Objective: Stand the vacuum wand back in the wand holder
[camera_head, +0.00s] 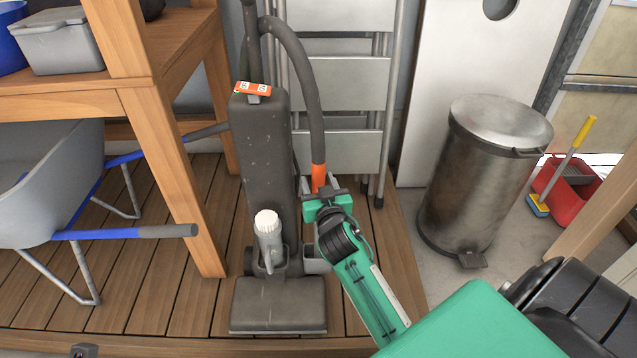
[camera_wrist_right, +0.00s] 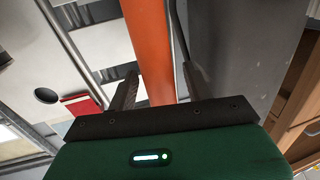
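The vacuum wand (camera_head: 318,178) is an orange tube at the end of a dark hose, upright to the right of the grey vacuum body (camera_head: 262,165). Its lower part is hidden behind my right gripper (camera_head: 321,188). In the right wrist view the orange wand (camera_wrist_right: 150,50) runs between the two fingers of my right gripper (camera_wrist_right: 158,85). The fingers stand apart around it, with a gap visible on the right side. A grey cup, which looks like the wand holder (camera_head: 316,264), sits low on the vacuum's right side, partly hidden by my arm.
A wooden workbench (camera_head: 160,150) and a wheelbarrow (camera_head: 45,180) are on the left. A metal ladder (camera_head: 345,85) is behind.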

